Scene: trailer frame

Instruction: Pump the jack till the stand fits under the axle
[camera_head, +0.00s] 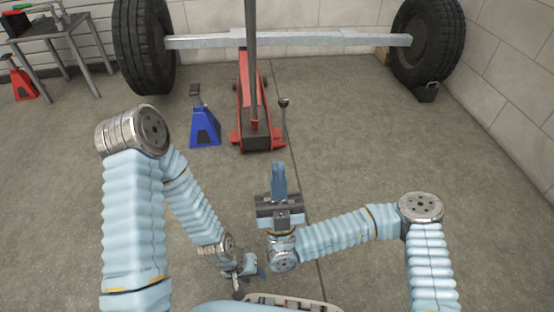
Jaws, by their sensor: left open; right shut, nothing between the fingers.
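The red floor jack (245,140) stands on the floor under the axle (210,41), with its long grey handle (250,30) upright. A thin lever with a dark knob (284,103) rises beside the jack on the right. A blue jack stand (204,127) stands upright on the floor left of the jack, in front of the axle and not under it. My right gripper (279,168) is shut and empty, pointing forward, nearer to me than the jack and apart from it. My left gripper (256,277) is open and low near my body, touching no task object.
Two large tyres (146,45) (428,38) carry the axle ends. A black chock (427,93) sits by the right tyre. A metal table (50,27) and a red stand (22,86) are at the far left. The floor right of the jack is clear.

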